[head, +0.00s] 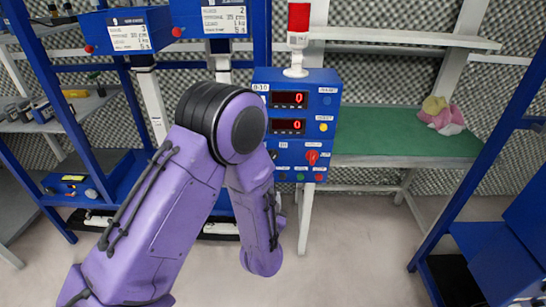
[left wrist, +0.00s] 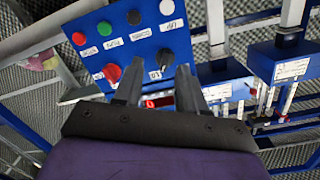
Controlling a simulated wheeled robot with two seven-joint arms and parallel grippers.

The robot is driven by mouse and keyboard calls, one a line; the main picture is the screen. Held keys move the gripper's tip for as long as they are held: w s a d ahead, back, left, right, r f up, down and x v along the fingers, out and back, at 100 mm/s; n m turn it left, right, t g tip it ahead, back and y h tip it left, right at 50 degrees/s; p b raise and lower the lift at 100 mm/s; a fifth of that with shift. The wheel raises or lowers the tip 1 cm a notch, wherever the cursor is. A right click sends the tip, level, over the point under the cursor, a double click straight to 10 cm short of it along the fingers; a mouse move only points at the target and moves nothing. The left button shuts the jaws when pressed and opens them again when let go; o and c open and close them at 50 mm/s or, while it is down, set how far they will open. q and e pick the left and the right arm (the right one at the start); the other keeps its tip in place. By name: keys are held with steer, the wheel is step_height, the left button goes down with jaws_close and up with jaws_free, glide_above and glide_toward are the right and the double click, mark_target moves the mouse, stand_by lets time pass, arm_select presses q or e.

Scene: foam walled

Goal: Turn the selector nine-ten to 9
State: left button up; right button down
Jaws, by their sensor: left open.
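The blue control panel (head: 328,88) stands in the middle of the head view, partly covered by my purple left arm. The selector nine-ten seems to be the dark knob (left wrist: 165,58) above an upside-down label in the left wrist view; its setting is too small to read. It also shows as a dark knob (head: 272,155) beside my arm in the head view. My left gripper (left wrist: 161,66) is open, its fingers pointing at the panel with the dark knob between their tips in the picture. Contact cannot be told. My arm hides this gripper in the head view. My right gripper is not in view.
A red knob (head: 312,156) sits beside the selector, with two red displays above. A red beacon (head: 298,20) tops the panel. A green-topped bench (head: 400,140) with cloths (head: 440,115) stands at right.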

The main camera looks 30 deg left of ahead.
mark_target(272, 160)
arm_select(q)
steer(key=shift+y, duration=0.6)
steer(key=w+a+r, duration=0.1)
steer(key=w+a, duration=0.1)
steer(key=w, duration=0.1)
steer(key=w+a+r+p, duration=0.1)
steer(key=w+a, duration=0.1)
steer(key=w, duration=0.2)
steer(key=w+a+r, duration=0.1)
steer(key=w, duration=0.2)
steer(key=shift+w+a, duration=0.3)
steer(key=shift+a, duration=0.1)
jaws_close()
